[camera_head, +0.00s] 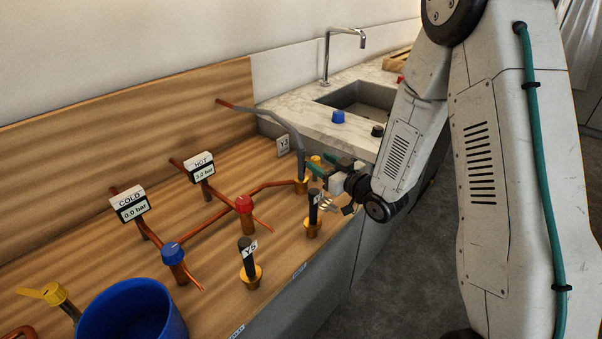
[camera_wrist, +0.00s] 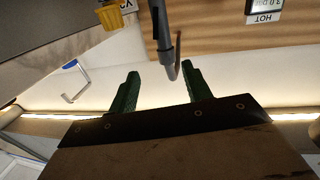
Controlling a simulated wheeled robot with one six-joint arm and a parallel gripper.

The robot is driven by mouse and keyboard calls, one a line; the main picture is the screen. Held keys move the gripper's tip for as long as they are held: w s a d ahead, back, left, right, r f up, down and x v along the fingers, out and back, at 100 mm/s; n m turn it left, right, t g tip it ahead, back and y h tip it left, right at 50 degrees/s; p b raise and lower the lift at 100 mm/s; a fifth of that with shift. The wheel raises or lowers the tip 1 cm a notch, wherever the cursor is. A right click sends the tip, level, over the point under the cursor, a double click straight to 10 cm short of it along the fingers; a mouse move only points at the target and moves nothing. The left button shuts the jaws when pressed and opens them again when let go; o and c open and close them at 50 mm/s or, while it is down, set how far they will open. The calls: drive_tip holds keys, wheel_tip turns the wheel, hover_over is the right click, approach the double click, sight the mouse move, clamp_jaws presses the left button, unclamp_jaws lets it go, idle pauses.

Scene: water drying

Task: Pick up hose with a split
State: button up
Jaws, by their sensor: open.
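My gripper (camera_head: 318,165), with green fingers, is open and empty just right of the hose's lower end. In the wrist view the grey hose (camera_wrist: 164,40) comes down from the top, and its bent end shows between the tips of the open gripper (camera_wrist: 160,72). I cannot tell whether a finger touches it.
Red (camera_head: 244,204) and blue (camera_head: 172,253) valves, HOT (camera_head: 202,167) and COLD (camera_head: 130,204) gauges and a blue bucket (camera_head: 120,315) are left. A sink (camera_head: 365,98) lies behind.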

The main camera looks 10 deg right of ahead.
sight(304, 154)
drive_tip(key=x, duration=0.4)
drive_tip(key=a+x, duration=0.1)
drive_tip(key=x, duration=0.1)
drive_tip(key=shift+a+r, duration=0.2)
drive_tip(key=shift+w+a, duration=0.2)
drive_tip(key=shift+w, duration=0.35)
clamp_jaws()
